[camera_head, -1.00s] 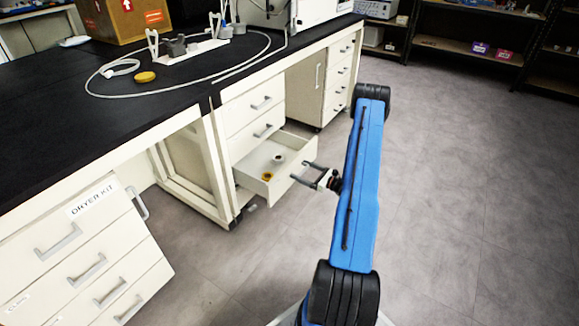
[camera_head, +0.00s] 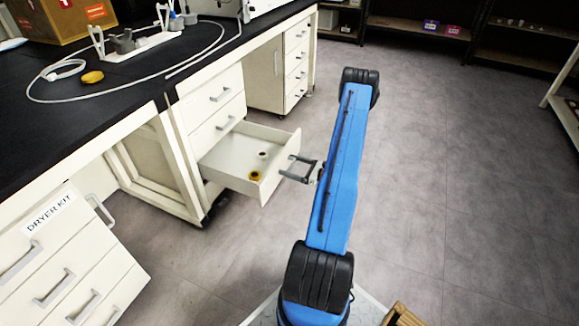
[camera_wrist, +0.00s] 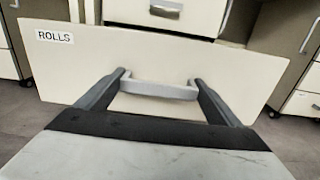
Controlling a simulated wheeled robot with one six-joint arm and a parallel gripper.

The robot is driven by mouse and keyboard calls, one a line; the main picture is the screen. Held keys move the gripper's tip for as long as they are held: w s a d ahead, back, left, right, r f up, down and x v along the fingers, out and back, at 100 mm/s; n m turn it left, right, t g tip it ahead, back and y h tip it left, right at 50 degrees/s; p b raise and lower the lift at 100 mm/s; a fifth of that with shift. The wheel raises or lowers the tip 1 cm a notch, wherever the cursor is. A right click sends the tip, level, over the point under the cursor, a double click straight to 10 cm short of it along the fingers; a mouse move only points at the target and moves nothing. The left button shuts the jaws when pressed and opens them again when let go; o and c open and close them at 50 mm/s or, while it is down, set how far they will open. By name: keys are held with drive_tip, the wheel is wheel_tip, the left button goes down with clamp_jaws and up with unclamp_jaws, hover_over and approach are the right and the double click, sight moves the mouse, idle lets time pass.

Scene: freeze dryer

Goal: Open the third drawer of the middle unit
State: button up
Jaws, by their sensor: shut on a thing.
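The third drawer (camera_head: 236,139) of the middle unit is pulled well out. My gripper (camera_head: 286,167) is at the drawer's front. In the wrist view the drawer front (camera_wrist: 75,70) bears a "ROLLS" label, and its grey bar handle (camera_wrist: 160,90) lies between my two fingers. My gripper (camera_wrist: 160,82) is shut on this handle. The two drawers above, with a top drawer handle (camera_head: 220,94), are closed.
The black bench top (camera_head: 60,125) carries a cable loop, a yellow disc and a cardboard box (camera_head: 65,20). The "DRYER KIT" unit (camera_head: 65,255) stands at the lower left. Open grey floor (camera_head: 450,170) lies to the right. A wooden thing (camera_head: 402,316) shows at the bottom edge.

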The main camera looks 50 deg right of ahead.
drive_tip(key=o, duration=1.4)
drive_tip(key=shift+c, duration=0.2)
drive_tip(key=v, duration=1.7)
drive_tip(key=shift+s, duration=0.2)
